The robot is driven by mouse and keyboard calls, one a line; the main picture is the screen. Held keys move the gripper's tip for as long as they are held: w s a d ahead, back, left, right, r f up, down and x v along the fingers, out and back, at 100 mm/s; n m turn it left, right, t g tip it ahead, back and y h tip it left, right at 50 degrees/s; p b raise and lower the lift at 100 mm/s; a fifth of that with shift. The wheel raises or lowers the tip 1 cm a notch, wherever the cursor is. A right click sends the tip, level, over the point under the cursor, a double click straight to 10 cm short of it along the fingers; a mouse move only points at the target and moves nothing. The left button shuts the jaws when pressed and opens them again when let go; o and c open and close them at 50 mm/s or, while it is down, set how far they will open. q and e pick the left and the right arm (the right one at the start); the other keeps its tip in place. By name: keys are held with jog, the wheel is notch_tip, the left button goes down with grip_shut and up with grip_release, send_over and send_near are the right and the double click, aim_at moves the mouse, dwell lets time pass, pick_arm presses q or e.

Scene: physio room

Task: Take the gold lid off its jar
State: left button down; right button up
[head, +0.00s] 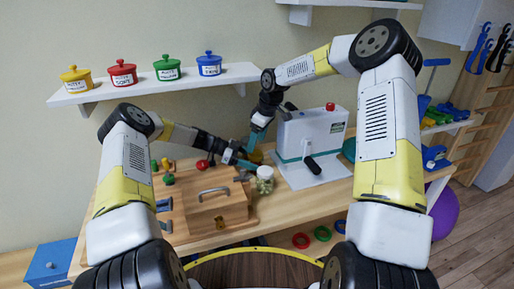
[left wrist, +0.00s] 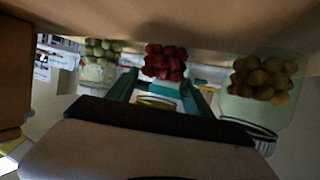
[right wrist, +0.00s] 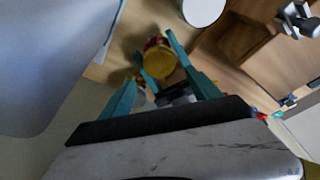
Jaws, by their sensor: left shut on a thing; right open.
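The jar with red contents (left wrist: 165,65) stands between the teal fingers of my left gripper (left wrist: 160,88), which is shut on it. Its gold lid (right wrist: 160,62) is on; in the head view, the lid (head: 256,156) is largely hidden by the grippers. My left gripper (head: 244,161) reaches in from the left at jar height. My right gripper (head: 256,137) points down from above, open. In the right wrist view, the gold lid lies between the spread fingers of my right gripper (right wrist: 155,65), with no clear contact visible.
A white-lidded jar with pale green contents (head: 264,182) stands close in front. A jar with yellow-brown contents (left wrist: 264,82) is also near. A wooden latch box (head: 208,207) is at left, and a white crank machine (head: 311,135) at right. Coloured rings (head: 301,240) lie in front.

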jog(key=shift+r, duration=0.15)
jog(key=shift+c, duration=0.9)
jog(key=m, duration=0.2)
jog(key=s+m, duration=0.1)
jog(key=m, duration=0.1)
jog(key=f+m, duration=0.1)
jog(key=shift+s+a+f+m+g+h, duration=0.1)
jog(key=shift+s+a+m+g+h, duration=0.2)
jog(key=shift+s+m, duration=0.1)
jog(key=m, duration=0.2)
jog(key=s+m, duration=0.1)
jog(key=m, duration=0.2)
jog(key=shift+d+f, duration=0.1)
jog(key=shift+f, duration=0.05)
jog(key=m, duration=0.5)
jog(key=m+t, duration=0.1)
jog(key=m, duration=2.4)
send_near(256, 153)
jog(key=shift+t, duration=0.3)
jog(key=x, duration=0.8)
jog(key=shift+s+f, duration=0.1)
jog(key=shift+s, duration=0.2)
jog(key=shift+c, duration=0.2)
